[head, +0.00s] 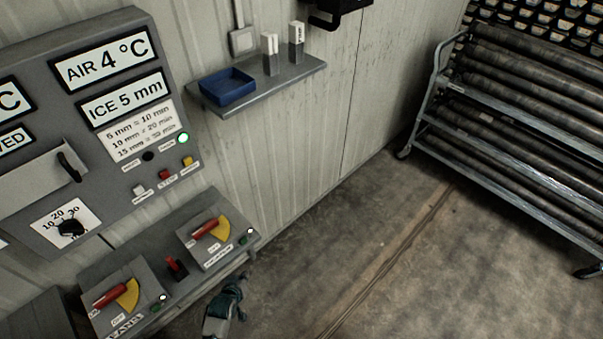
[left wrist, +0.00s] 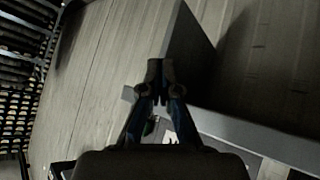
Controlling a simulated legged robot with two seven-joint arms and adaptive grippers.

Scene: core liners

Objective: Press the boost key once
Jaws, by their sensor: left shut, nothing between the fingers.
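A grey control panel (head: 110,60) is on the wall at the left of the head view. Its lower right part carries a white key (head: 138,191), a red key (head: 165,175) and a yellow key (head: 187,162) in a slanted row. Their small labels are too blurred to tell which is boost. A green lamp (head: 183,138) is lit above the yellow key. My left gripper (head: 238,284) is low at the bottom centre, below and right of the keys, apart from them. In the left wrist view its fingers (left wrist: 160,70) are together and empty. My right gripper is not in view.
A lower console (head: 170,268) with red-handled switches (head: 205,229) juts out between my left gripper and the panel. A shelf (head: 285,82) holds a blue tray (head: 228,87). A rack of core tubes (head: 520,130) stands right. The floor (head: 370,240) between is clear.

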